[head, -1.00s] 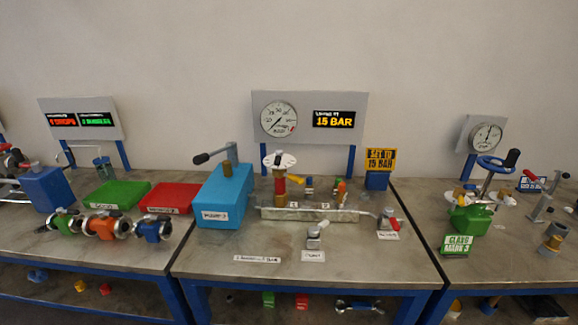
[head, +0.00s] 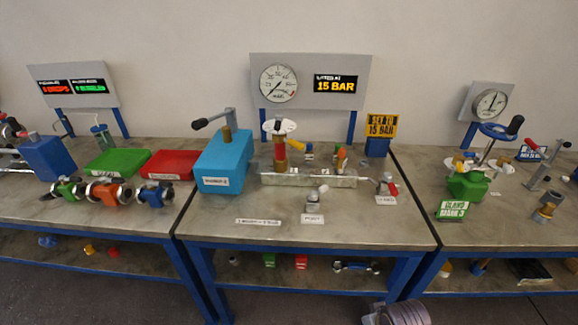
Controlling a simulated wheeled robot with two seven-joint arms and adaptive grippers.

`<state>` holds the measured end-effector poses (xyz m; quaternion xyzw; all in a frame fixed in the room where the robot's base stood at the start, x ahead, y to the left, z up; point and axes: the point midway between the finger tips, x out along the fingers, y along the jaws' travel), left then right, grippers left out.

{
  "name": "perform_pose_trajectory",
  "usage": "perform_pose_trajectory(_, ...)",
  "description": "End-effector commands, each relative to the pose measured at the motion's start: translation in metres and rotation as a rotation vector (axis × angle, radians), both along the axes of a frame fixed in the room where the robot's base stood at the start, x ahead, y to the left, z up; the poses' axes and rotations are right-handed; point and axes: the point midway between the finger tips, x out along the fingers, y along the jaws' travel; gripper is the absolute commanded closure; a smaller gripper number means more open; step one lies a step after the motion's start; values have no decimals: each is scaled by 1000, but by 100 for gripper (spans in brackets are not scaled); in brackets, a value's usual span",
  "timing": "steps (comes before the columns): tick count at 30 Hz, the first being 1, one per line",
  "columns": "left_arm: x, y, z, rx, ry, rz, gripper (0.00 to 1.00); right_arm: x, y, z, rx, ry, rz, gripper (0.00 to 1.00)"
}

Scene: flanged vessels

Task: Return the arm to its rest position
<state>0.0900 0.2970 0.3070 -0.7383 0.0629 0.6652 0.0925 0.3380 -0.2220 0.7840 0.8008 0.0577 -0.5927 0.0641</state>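Neither of my grippers is in view in the head view, so I cannot see whether they are open or shut. The middle bench (head: 300,230) carries a blue box pump (head: 222,172) with a grey lever and dark grip. To its right is a metal manifold block (head: 308,181) with a red and brass valve (head: 280,152) under a white disc. A round gauge (head: 278,84) and a display (head: 338,85) reading 15 BAR are on the panel behind.
The left bench holds a green tray (head: 118,162), a red tray (head: 170,164) and several flanged valves (head: 108,191). The right bench holds a green-bodied valve (head: 468,184) with a blue handwheel. The front of the middle bench is mostly clear. Loose parts lie on the lower shelves.

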Motion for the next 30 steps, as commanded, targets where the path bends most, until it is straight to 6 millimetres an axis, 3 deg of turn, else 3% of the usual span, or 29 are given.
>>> perform_pose_trajectory(5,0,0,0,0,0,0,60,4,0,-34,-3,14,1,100)
perform_pose_trajectory(17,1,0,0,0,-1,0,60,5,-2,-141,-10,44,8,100)
perform_pose_trajectory(30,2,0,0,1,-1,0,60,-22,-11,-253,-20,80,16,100)
